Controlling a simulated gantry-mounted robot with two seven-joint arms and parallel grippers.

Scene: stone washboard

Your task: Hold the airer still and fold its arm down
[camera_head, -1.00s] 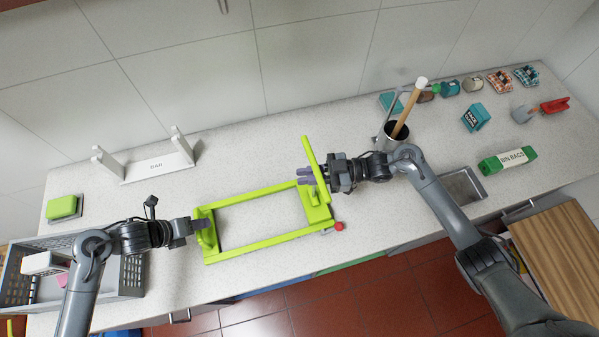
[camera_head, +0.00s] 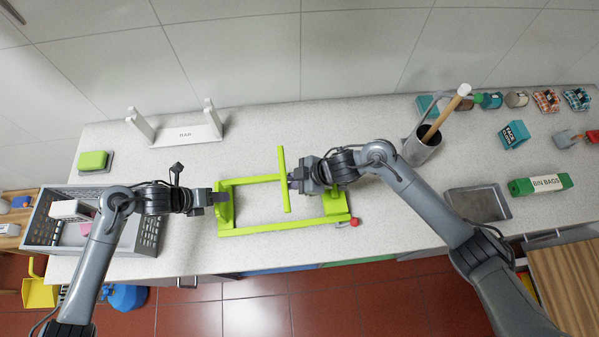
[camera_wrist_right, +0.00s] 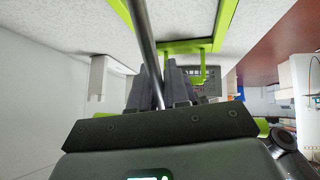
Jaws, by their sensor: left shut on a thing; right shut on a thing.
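The airer is a lime-green frame (camera_head: 285,227) lying on the worktop, with an upright piece (camera_head: 224,210) at its left end. My left gripper (camera_head: 222,197) is shut on that left end piece. The airer's arm ends in a green crossbar (camera_head: 283,165), which stands over the middle of the frame, leaning left of the right-end block (camera_head: 334,203). My right gripper (camera_head: 294,180) is shut on the arm just right of the crossbar. In the right wrist view a grey rod (camera_wrist_right: 146,45) runs between its fingers. The gripper hides the rest of the arm.
A red knob (camera_head: 354,222) sits at the airer's front right corner. A grey basket (camera_head: 40,225) is at the left and a white rack (camera_head: 187,135) behind. A pot with a wooden-handled tool (camera_head: 442,115) and a metal sink (camera_head: 478,204) are at the right.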

